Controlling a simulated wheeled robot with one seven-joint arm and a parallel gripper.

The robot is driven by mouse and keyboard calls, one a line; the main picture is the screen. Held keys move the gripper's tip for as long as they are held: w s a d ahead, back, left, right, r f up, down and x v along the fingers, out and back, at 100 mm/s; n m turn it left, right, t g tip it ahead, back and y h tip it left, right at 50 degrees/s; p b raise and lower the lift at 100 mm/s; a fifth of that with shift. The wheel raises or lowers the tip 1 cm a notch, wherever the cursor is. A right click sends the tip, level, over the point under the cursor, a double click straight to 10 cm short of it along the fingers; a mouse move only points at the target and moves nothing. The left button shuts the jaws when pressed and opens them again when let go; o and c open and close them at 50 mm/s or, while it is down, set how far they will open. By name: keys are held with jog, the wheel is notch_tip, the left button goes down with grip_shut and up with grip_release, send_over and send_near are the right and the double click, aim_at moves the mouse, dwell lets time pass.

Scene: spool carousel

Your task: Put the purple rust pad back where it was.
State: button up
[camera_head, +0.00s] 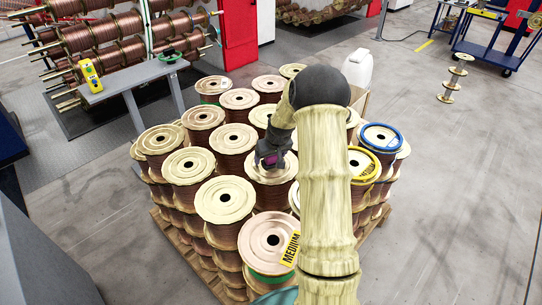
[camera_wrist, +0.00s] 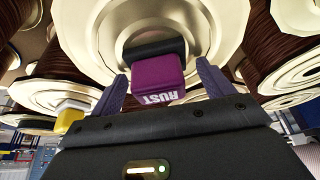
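The purple rust pad (camera_head: 270,159) shows at my gripper, over a copper-wound spool in the middle of the stack. In the wrist view the pad (camera_wrist: 158,77) is a purple block marked RUST, with a dark cylindrical bar behind it and a pale spool flange (camera_wrist: 95,50) beyond. My gripper (camera_wrist: 163,78) has one finger on each side of the pad. A gap shows at the right finger and a thin one at the left, so it looks open around the pad. Whether the pad touches the spool is hidden. In the head view my gripper (camera_head: 270,158) is small and partly dark.
Several spools stand closely stacked on a wooden pallet (camera_head: 180,242). A green-ringed spool (camera_head: 268,240) with a MEDIUM tag is at the front, and blue-ringed (camera_head: 382,137) and yellow-ringed (camera_head: 363,166) ones at right. A grey bench (camera_head: 135,75) is behind left.

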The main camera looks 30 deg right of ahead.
jog(key=v, duration=1.2)
jog(key=shift+a+r, duration=0.1)
jog(key=shift+r, duration=0.05)
dwell(0.4)
jog(key=s+a+g, duration=0.1)
jog(key=s+a, duration=0.7)
jog(key=s, duration=0.3)
jog(key=s+a, duration=0.9)
jog(key=s, duration=0.3)
jog(key=shift+s+f+n+g, duration=0.2)
jog(key=shift+s+n+g, duration=0.1)
jog(key=shift+g, duration=0.1)
